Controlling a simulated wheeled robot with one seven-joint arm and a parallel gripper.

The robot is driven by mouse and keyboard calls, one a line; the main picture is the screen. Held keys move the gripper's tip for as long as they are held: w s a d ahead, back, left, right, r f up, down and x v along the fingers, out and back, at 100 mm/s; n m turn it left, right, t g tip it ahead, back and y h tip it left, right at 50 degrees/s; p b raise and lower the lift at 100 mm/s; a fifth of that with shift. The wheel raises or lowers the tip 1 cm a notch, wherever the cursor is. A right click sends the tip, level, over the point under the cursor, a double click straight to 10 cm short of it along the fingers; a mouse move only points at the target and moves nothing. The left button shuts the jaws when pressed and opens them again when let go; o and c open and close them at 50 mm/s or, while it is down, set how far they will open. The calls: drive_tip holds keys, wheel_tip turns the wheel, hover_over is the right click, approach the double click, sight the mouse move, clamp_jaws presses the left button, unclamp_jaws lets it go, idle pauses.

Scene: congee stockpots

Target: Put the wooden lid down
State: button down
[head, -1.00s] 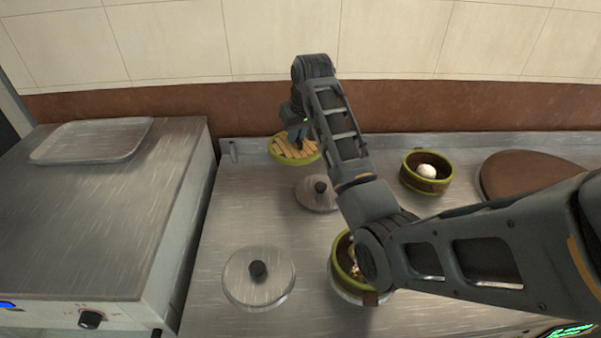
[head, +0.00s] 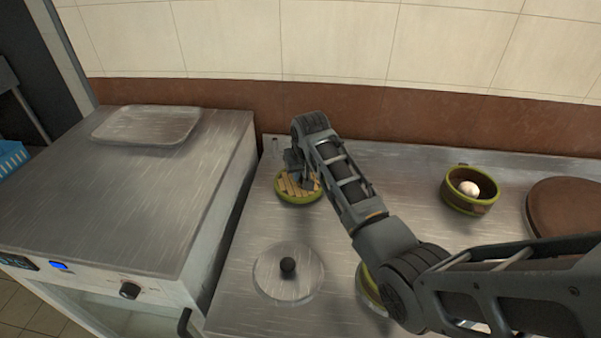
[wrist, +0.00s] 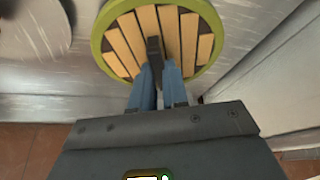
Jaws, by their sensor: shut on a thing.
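The wooden lid (head: 292,198) is round, with pale slats and a green rim. It is near the left back of the steel counter in the head view. My gripper (head: 303,180) is shut on it from above. In the wrist view the lid (wrist: 120,48) fills the top middle, and my gripper's fingers (wrist: 157,72) close on the dark upright handle at its centre. Whether the lid's underside touches the counter or is a little above it, I cannot tell.
A metal lid with a black knob (head: 288,266) lies in front. A green-rimmed pot (head: 371,287) is mostly behind my arm. Another green-rimmed pot (head: 468,204) holds a white ball. A brown round lid (head: 565,215) is at right. A tray (head: 146,125) lies on the left unit.

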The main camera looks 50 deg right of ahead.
drive_tip(key=shift+f, duration=0.2)
drive_tip(key=c, duration=1.6)
unclamp_jaws()
drive_tip(key=o, duration=0.5)
drive_tip(key=v, duration=1.2)
drive_tip(key=shift+r, duration=0.1)
